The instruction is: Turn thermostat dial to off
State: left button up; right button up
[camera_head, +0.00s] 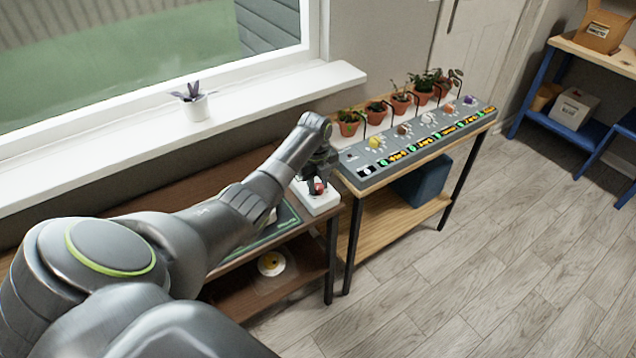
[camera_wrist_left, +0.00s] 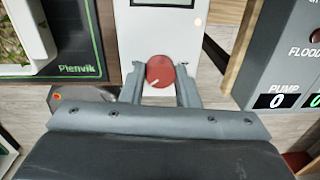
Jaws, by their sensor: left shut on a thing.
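The thermostat is a white box (camera_head: 320,204) at the right end of the brown table, with a red round dial on it. In the left wrist view the white thermostat panel (camera_wrist_left: 160,35) has a dark display at its top edge and the red dial (camera_wrist_left: 160,71) below it. A pale mark on the dial points to the lower left. My left gripper (camera_head: 318,186) is over the thermostat, its fingers (camera_wrist_left: 160,80) on either side of the dial and shut on it. Any printed dial positions are hidden or too small to read. My right gripper is not in view.
A grey control panel (camera_head: 415,145) with colored knobs and labels stands close to the right, with several potted plants (camera_head: 375,112) behind it. A green-edged mat (camera_wrist_left: 50,40) lies left of the thermostat. A windowsill (camera_head: 250,105) with a small white pot (camera_head: 194,106) runs behind.

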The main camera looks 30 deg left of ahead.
pick_arm(q)
jog(key=shift+r+n+p, duration=0.25)
jog(key=shift+n+p, duration=0.95)
jog(key=shift+n, duration=0.3)
jog(key=n+p, duration=0.1)
jog(key=n, duration=0.1)
jog(key=shift+n+p, duration=0.3)
jog(key=shift+p, duration=0.05)
jog(key=n+p, duration=0.1)
jog(key=n, duration=0.2)
jog(key=shift+f+n+p, duration=0.1)
jog(key=shift+n+p, duration=0.2)
jog(key=shift+n, duration=0.1)
jog(key=n+p, duration=0.1)
jog(key=n, duration=0.3)
jog(key=n+p, duration=0.1)
jog(key=n, duration=0.3)
jog(key=shift+y, duration=0.4)
jog(key=n, duration=0.4)
jog(key=shift+w+n, duration=0.1)
jog(key=shift+n, duration=0.2)
jog(key=n, duration=0.3)
jog(key=shift+n+g, duration=0.3)
jog(key=shift+f+n, duration=0.1)
jog(key=shift+n, duration=2)
